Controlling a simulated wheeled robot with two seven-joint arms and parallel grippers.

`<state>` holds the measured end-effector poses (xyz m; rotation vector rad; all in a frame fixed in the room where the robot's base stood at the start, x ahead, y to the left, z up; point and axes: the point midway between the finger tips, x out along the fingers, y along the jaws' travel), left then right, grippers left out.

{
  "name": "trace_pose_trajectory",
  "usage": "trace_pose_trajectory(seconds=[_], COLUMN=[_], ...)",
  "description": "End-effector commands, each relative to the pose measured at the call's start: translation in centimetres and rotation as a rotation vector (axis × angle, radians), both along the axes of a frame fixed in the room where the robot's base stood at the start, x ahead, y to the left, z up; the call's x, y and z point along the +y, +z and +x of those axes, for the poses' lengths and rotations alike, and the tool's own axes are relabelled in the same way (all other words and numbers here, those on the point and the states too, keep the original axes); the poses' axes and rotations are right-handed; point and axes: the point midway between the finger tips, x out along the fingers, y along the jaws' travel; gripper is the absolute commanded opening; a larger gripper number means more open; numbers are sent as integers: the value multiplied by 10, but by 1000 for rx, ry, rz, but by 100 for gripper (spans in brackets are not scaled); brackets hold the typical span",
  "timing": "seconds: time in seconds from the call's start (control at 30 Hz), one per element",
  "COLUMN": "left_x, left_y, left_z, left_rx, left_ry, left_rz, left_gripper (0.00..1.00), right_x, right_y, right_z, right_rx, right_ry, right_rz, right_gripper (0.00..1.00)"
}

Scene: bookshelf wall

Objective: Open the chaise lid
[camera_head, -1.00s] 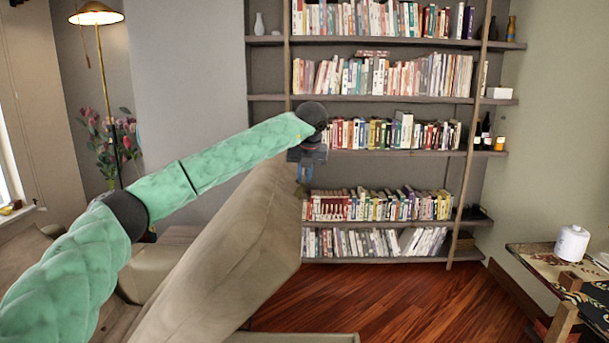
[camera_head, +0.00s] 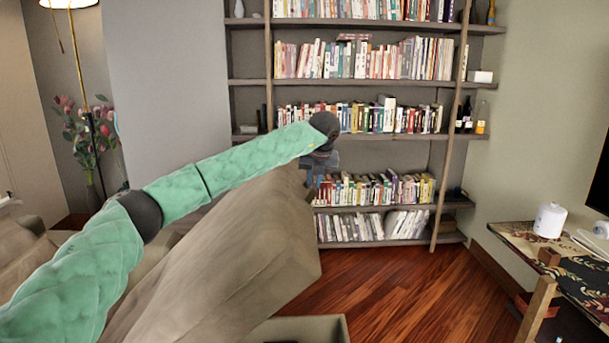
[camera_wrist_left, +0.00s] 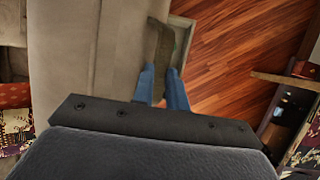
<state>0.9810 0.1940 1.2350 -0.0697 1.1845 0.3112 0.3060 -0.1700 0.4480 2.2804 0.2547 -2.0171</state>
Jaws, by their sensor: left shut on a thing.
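The chaise lid (camera_head: 215,260) is a large beige upholstered panel, raised and tilted steeply in the head view. Below it, part of the chaise base (camera_head: 330,328) shows at the bottom edge, with a gap between them. My left gripper (camera_head: 312,180) is at the lid's upper far edge, mostly dark and partly hidden by the lid. In the left wrist view, the two blue fingers (camera_wrist_left: 162,86) are shut on the lid's edge, where a narrow dark strip (camera_wrist_left: 162,45) runs between them. My right gripper is not in view.
A bookshelf (camera_head: 350,88) full of books stands behind the lid. A table (camera_head: 560,265) with a white canister (camera_head: 550,220) is at the right. A floor lamp (camera_head: 78,50) and flowers (camera_head: 88,135) are at the left. The wooden floor (camera_head: 400,290) between is clear.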

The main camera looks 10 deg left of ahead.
Motion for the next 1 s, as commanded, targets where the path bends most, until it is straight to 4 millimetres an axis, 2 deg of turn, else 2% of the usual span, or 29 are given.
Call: trace_pose_trajectory(seconds=[0.37,0.4,0.5,1.0], left_x=[-4,-4,-4,-5], left_y=[-3,-3,-2,-1], left_z=[1,1,1,0], left_rx=[-2,-2,-2,-1], left_ry=[-1,-1,-1,-2], left_rz=[-1,-1,-1,-1], left_gripper=[0,18,36,36], right_x=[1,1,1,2], right_y=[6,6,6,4], right_z=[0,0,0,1], right_rx=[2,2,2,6], right_ry=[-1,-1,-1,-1], right_rz=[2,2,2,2], right_gripper=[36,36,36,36])
